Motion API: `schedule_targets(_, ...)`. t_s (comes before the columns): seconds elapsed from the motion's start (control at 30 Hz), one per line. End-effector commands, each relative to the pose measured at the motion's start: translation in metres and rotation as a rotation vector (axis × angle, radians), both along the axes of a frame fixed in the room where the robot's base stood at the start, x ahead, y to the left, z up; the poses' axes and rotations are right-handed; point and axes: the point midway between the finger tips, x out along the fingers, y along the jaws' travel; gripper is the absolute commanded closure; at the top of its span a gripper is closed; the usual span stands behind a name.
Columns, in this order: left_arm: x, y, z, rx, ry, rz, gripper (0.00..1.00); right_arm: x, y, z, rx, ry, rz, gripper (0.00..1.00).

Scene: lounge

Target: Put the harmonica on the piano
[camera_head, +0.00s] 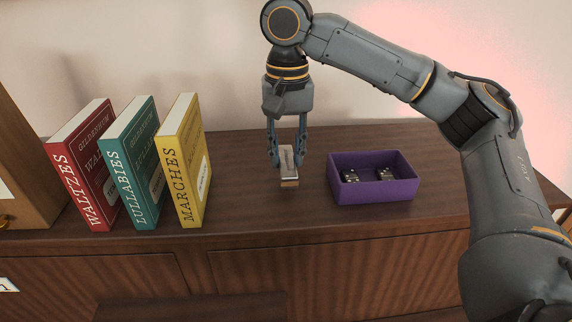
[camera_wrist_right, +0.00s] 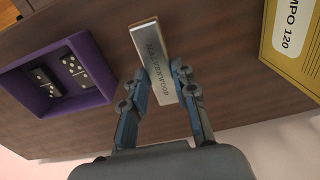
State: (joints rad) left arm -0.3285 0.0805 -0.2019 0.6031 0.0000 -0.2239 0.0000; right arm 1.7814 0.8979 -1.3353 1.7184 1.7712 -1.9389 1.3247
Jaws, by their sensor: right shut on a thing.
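The harmonica (camera_head: 288,160) is a small silver bar with a wooden-coloured edge. In the right wrist view the harmonica (camera_wrist_right: 154,50) shows the lettering "HALVENWOOD". My right gripper (camera_head: 288,155) is shut on it from above, between the books and the purple box; its fingers (camera_wrist_right: 168,90) are on both sides of the harmonica in the wrist view. I cannot tell whether the harmonica touches the wooden top (camera_head: 250,215) below it. My left gripper is not in view. I cannot make out a whole piano; the wooden furniture may be part of one.
A purple box (camera_head: 375,194) with dominoes (camera_head: 384,174) inside stands right of my gripper. Red (camera_head: 85,170), teal (camera_head: 133,165) and yellow (camera_head: 184,165) books stand at the left, beside a wooden case (camera_head: 22,150). A wall is behind. The top's front strip is clear.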

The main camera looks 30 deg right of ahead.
Motion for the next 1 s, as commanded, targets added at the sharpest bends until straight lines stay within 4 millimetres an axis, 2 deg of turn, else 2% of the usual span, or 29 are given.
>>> schedule_targets(0.07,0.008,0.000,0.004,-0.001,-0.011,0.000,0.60,-0.001,-0.001,-0.011,-0.001,0.004,-0.001,1.00)
schedule_targets(0.2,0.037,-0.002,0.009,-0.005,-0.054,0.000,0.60,-0.001,-0.001,-0.029,-0.001,0.004,0.000,1.00)
schedule_targets(0.3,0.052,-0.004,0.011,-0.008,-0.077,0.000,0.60,0.000,0.000,-0.034,0.000,0.001,0.001,1.00)
schedule_targets(0.43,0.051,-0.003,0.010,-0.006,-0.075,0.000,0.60,0.000,0.000,-0.034,0.000,0.001,0.000,1.00)
schedule_targets(0.6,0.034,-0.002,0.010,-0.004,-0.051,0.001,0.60,0.000,0.000,-0.036,0.000,0.001,0.000,1.00)
schedule_targets(0.63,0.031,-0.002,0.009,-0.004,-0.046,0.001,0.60,0.000,0.000,-0.036,-0.001,0.000,0.000,0.67)
schedule_targets(0.7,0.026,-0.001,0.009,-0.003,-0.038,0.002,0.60,0.000,0.000,-0.036,-0.001,0.000,0.000,0.52)
schedule_targets(0.73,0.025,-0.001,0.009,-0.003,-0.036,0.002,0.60,0.000,0.000,-0.036,0.000,0.001,0.000,0.50)
schedule_targets(1.0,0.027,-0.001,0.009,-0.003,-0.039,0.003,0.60,0.000,0.000,-0.036,0.000,0.001,0.000,0.50)
